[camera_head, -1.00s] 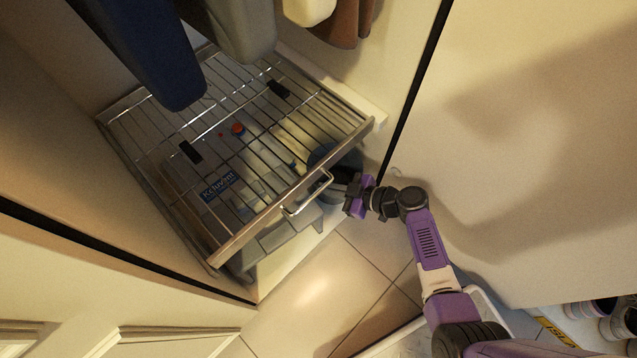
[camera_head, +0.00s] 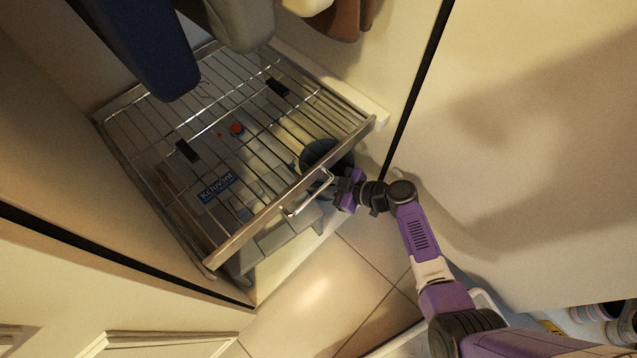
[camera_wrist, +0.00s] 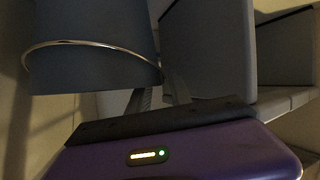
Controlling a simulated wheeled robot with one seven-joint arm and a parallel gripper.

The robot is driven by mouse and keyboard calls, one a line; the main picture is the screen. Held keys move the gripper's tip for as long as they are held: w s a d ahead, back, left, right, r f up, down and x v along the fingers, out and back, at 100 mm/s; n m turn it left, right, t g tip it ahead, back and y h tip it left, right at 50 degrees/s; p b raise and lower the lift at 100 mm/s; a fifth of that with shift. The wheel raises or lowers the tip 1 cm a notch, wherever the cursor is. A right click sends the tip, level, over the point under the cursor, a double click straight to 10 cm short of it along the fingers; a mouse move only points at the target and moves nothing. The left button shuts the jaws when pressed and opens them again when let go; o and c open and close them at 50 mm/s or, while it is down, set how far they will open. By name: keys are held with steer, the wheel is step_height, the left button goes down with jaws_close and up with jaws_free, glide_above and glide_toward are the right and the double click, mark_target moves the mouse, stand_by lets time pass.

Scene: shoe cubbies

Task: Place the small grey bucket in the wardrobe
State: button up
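The small grey bucket (camera_head: 318,155) is dark blue-grey and sits in the lower right of the wardrobe, partly hidden behind the bars and front rail of the wire rack. In the wrist view the bucket (camera_wrist: 90,55) fills the upper left, with a thin wire handle around it. My gripper (camera_head: 341,188) is at the wardrobe's opening, just below the rack's front right corner. In the wrist view its fingers (camera_wrist: 161,94) lie on both sides of the bucket's near right edge and look shut on it. I cannot tell whether the bucket touches the floor below.
The pulled-out wire rack (camera_head: 240,238) with its handle (camera_head: 310,195) is close above my gripper. A labelled box (camera_head: 216,187) and a grey container (camera_head: 285,232) are beneath it. Clothes (camera_head: 150,60) hang above. Tiled floor (camera_head: 310,290) is clear in front.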

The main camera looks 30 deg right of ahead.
steer(key=p+v, duration=0.3)
steer(key=v, duration=0.4)
steer(key=shift+s+r, duration=0.2)
steer(key=shift+r, duration=0.05)
steer(key=shift+d, duration=0.1)
